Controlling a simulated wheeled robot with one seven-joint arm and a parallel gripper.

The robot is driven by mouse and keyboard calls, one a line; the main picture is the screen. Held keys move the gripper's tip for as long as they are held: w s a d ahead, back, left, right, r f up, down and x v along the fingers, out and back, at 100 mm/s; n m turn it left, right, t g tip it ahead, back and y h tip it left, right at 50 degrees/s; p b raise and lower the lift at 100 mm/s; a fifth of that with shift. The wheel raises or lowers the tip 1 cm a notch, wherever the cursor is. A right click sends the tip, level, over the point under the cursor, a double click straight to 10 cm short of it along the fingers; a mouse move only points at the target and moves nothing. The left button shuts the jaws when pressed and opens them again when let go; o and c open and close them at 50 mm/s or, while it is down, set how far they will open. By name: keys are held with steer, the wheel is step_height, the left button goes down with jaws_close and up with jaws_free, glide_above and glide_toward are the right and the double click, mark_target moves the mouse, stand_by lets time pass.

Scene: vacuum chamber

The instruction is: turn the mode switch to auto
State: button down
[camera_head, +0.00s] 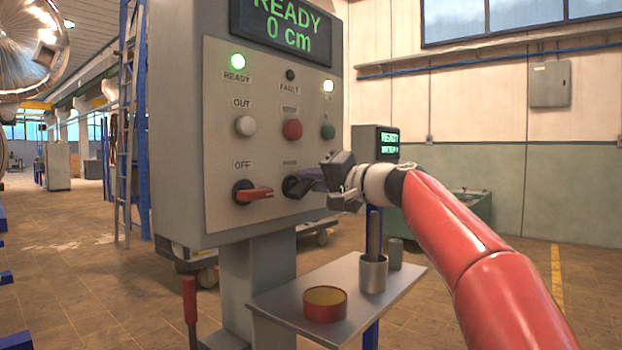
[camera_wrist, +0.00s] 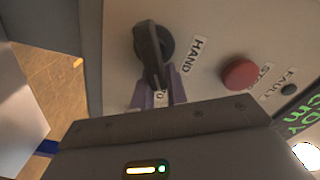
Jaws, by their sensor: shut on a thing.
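The mode switch is a black knob (camera_head: 291,187) at the lower right of the grey control panel (camera_head: 217,140). In the wrist view the black knob (camera_wrist: 148,45) sits beside a label reading HAND (camera_wrist: 193,54). Its handle runs down toward my gripper (camera_wrist: 157,90). The purple fingers are shut on the handle's near end, one on each side. Another label between the fingers is partly hidden and only a letter or two shows. In the head view my gripper (camera_head: 308,182) reaches the knob from the right and covers part of it.
A red-handled switch (camera_head: 256,194) under OFF is just left of the knob. White (camera_head: 245,126), red (camera_head: 292,129) and green (camera_head: 328,131) buttons sit above. A shelf (camera_head: 352,282) below holds a red round tin (camera_head: 325,304) and a metal cup (camera_head: 373,274). The display reads READY, 0 cm.

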steer(key=shift+f, duration=0.15)
steer(key=c, duration=1.4)
jaws_free()
steer(key=b+v, duration=0.2)
steer(key=v, duration=0.5)
steer(key=shift+s+d+b, duration=0.25)
steer(key=shift+d+b, duration=0.05)
steer(key=shift+b, duration=0.05)
